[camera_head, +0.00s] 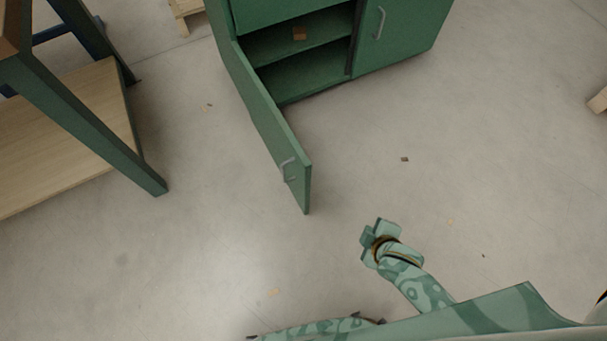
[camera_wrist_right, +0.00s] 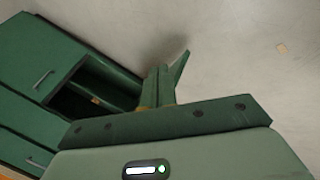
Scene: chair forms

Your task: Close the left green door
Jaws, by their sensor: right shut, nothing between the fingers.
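The left green door (camera_head: 268,125) of the green cabinet stands wide open in the head view, swung out toward me. Its small grey handle (camera_head: 288,170) sits near the free end. My right gripper (camera_head: 368,240) is shut and empty, to the right of and nearer to me than the door's free end, apart from it. In the right wrist view the shut fingers (camera_wrist_right: 160,88) point toward the cabinet and cover part of it. My left gripper cannot be made out; only part of an arm shows at the bottom edge.
The cabinet's right door (camera_head: 405,35) is shut. A small brown block (camera_head: 299,33) lies on a shelf (camera_head: 305,55) inside. A green-legged workbench with a wooden lower board (camera_head: 70,130) stands at left. The floor between the door and my right arm is clear except for small scraps.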

